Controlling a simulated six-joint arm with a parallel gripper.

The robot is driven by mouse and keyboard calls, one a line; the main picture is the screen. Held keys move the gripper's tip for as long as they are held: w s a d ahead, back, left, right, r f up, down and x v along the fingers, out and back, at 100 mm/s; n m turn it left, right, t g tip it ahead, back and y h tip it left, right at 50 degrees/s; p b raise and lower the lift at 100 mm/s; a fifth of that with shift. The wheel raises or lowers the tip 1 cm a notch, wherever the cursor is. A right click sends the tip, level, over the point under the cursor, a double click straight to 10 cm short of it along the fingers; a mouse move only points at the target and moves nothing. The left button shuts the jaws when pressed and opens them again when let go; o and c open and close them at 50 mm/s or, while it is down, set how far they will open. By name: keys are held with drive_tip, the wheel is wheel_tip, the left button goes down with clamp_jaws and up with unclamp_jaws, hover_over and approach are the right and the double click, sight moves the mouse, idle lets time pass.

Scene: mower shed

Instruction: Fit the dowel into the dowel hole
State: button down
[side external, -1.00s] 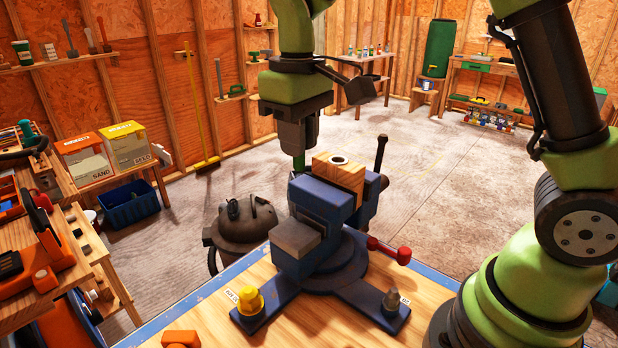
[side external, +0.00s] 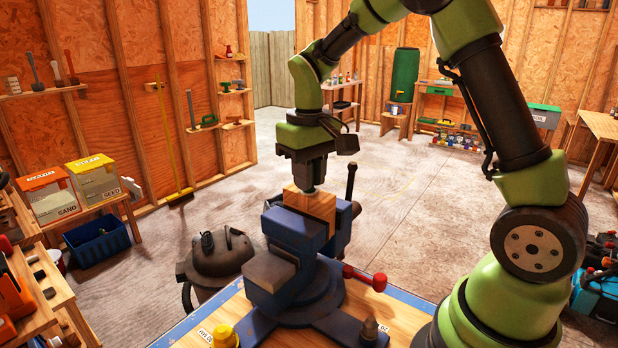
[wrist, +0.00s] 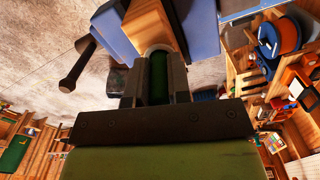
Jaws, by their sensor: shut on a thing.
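A wooden block (side external: 312,205) is clamped in the blue vise (side external: 297,232). My gripper (side external: 309,187) is above the block, pointing down, with its fingertips close to the block's top. In the wrist view my gripper (wrist: 157,88) is shut on the green dowel (wrist: 158,80), which lies between the two fingers. The wooden block (wrist: 152,22) shows just beyond the dowel's far end. A grey rim borders that end; whether it is the hole's ring, and whether the dowel is inside the hole, I cannot tell. The fingers hide the dowel in the side view.

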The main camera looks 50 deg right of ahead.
drive_tip(key=shift+f, duration=0.35)
drive_tip(key=shift+f, duration=0.15)
drive_tip(key=shift+f, duration=0.4)
drive_tip(key=c, duration=1.2)
unclamp_jaws()
drive_tip(key=shift+o, duration=0.7)
wheel_tip(320, 180, up, 12)
drive_tip(key=shift+r, duration=0.15)
drive_tip(key=shift+s+a+r, duration=0.15)
drive_tip(key=shift+s+r, duration=0.05)
drive_tip(key=shift+r, duration=0.35)
drive_tip(key=s+a+t+y, duration=0.1)
drive_tip(key=s+a+t, duration=0.2)
drive_tip(key=s, duration=0.5)
drive_tip(key=s+a+m+t+y, duration=0.1)
drive_tip(key=s+a+t, duration=0.3)
drive_tip(key=s, duration=0.4)
drive_tip(key=shift+s+a+f, duration=0.4)
drive_tip(key=shift+f, duration=0.05)
